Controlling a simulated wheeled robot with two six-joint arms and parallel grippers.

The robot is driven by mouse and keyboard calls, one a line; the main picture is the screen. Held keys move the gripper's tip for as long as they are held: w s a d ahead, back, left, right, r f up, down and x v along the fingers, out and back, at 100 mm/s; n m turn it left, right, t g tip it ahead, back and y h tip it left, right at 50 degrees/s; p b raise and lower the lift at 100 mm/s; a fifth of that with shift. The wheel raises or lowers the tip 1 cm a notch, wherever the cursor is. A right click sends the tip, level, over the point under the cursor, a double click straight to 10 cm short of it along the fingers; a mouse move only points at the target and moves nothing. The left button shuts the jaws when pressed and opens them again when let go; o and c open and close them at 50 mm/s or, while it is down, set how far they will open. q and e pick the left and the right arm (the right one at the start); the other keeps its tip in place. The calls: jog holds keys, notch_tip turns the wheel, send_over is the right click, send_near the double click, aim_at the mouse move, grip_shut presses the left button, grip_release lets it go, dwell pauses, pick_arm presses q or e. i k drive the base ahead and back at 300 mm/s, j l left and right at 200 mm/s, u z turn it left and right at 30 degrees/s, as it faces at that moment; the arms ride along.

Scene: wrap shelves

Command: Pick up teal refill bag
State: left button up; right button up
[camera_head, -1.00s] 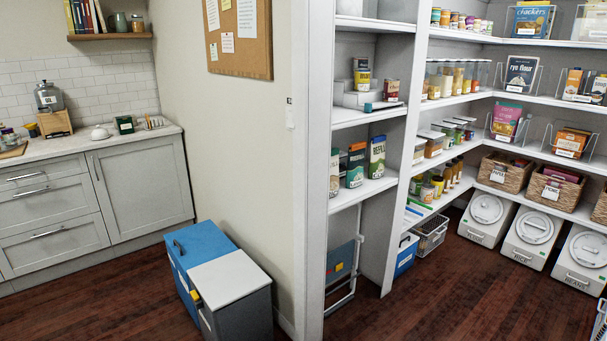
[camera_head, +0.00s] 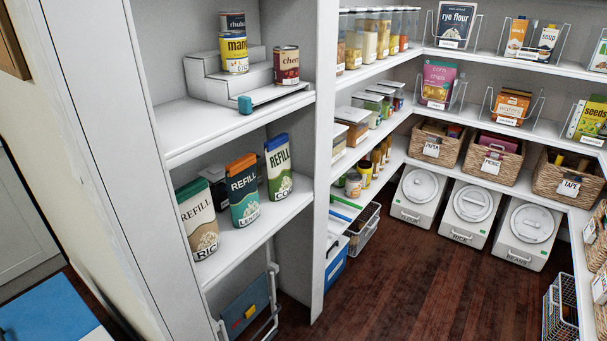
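The teal refill bag (camera_head: 243,190) stands upright on the middle shelf (camera_head: 262,218) of the near left shelf unit. It has an orange top, a teal front with REFILL lettering and a pale lower part. A white and tan refill bag with a dark green top (camera_head: 198,219) stands to its left. A green and white refill bag with a blue top (camera_head: 278,167) stands to its right. A dark item behind them is mostly hidden. Neither of my grippers is in view.
A folded step stool (camera_head: 245,308) stands below. A blue box (camera_head: 45,310) is lower left. Floor (camera_head: 400,290) is open at centre right.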

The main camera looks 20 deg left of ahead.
aim_at(242, 188)
jog(key=i+l+u, duration=0.8)
jog(key=i, duration=0.2)
jog(key=i+l+u, duration=0.4)
jog(key=l, duration=0.1)
